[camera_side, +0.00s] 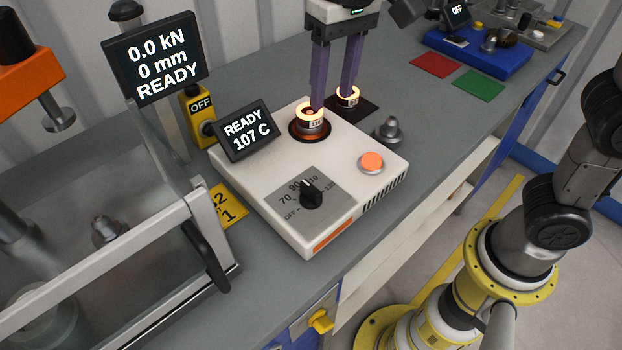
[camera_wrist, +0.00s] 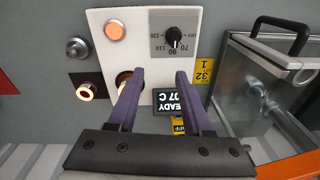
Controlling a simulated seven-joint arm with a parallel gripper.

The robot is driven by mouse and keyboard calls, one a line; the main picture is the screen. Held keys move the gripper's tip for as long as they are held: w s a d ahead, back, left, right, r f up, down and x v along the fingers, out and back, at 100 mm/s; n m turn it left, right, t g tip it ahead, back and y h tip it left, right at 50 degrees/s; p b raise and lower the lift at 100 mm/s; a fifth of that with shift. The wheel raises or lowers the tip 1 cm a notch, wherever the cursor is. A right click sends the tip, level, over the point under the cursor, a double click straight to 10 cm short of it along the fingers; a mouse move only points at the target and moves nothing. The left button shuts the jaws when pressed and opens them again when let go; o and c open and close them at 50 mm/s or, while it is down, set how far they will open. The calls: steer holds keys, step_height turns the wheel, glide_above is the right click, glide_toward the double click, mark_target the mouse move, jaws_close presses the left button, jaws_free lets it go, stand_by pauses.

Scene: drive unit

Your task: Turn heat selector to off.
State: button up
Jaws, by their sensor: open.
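The heat selector (camera_side: 312,194) is a black knob on a grey dial plate on the white heater unit (camera_side: 255,185). Its white mark points at about 90, with OFF at the left end of the scale. The knob also shows at the top of the wrist view (camera_wrist: 173,35), its mark toward 90. The heater display (camera_side: 245,140) reads READY 107 C. My gripper (camera_side: 332,98) has two purple fingers, open and with nothing between them, above the back of the unit and away from the knob. In the wrist view, the fingers (camera_wrist: 156,77) point toward the unit.
A glowing ring (camera_side: 310,116) sits in the heater's opening; another (camera_side: 348,97) is on a black pad behind. An orange button (camera_side: 371,162) is on the unit. A press with a clear guard (camera_side: 130,240) stands left. A yellow OFF box (camera_side: 197,112) stands behind.

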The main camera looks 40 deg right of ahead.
steer(key=n, duration=0.1)
glide_above(311, 187)
step_height(311, 187, down, 3)
steer(key=shift+g, duration=0.4)
step_height(311, 187, down, 14)
jaws_close()
